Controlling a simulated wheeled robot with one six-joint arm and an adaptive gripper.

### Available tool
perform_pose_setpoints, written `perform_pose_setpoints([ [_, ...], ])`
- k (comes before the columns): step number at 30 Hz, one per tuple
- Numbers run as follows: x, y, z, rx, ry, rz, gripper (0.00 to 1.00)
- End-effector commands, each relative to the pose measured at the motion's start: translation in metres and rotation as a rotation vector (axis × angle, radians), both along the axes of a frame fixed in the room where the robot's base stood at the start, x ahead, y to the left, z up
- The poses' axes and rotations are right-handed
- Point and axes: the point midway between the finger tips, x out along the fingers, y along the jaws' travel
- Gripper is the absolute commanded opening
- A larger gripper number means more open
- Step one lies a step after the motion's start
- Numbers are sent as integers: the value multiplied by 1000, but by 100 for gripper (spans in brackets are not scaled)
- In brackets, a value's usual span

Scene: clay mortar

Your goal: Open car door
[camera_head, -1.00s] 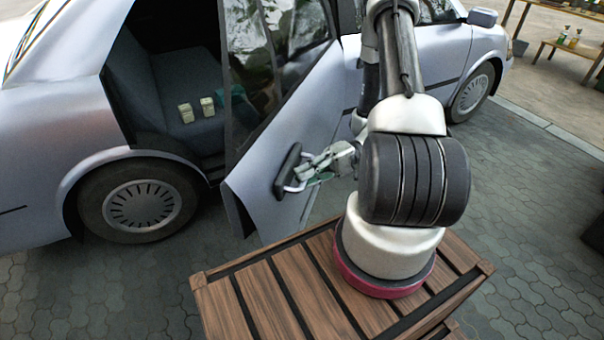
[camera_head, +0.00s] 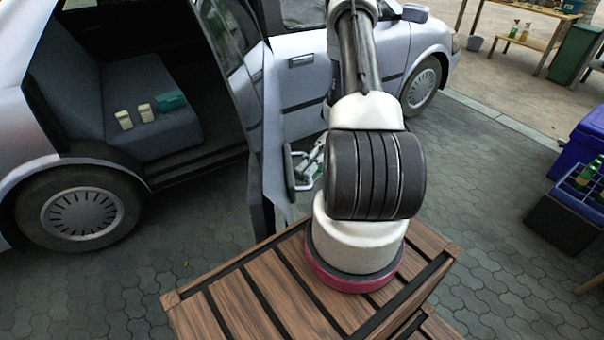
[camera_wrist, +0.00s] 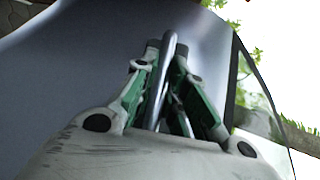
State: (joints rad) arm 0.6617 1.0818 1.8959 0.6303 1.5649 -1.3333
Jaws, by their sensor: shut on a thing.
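The silver car's rear door (camera_head: 268,130) stands wide open, seen nearly edge-on in the head view. Its handle (camera_head: 290,170) is a bar on a dark mount on the outer face. My gripper (camera_head: 304,172) is at this handle, partly hidden behind my arm. In the wrist view, my gripper (camera_wrist: 170,70) has its green-lined fingers closed around the handle bar (camera_wrist: 160,85), with the door panel (camera_wrist: 85,65) behind it. The door opening shows the rear seat (camera_head: 150,100) inside the car.
Two small cream-coloured items (camera_head: 135,117) and a teal item (camera_head: 171,101) lie on the rear seat. A blue bin (camera_head: 583,140) and a crate of bottles (camera_head: 580,190) stand at the right. Paving (camera_head: 480,180) between them and my base is clear.

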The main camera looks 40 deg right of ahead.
Motion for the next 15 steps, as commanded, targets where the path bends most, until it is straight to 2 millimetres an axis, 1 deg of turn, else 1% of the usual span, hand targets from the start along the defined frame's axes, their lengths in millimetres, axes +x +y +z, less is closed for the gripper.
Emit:
perform_pose_setpoints([
  [12, 2, -2, 0, -2, -4, -3, 0],
  [13, 2, -2, 0, -2, -4, -3, 19],
  [15, 2, -2, 0, -2, -4, -2, 32],
])
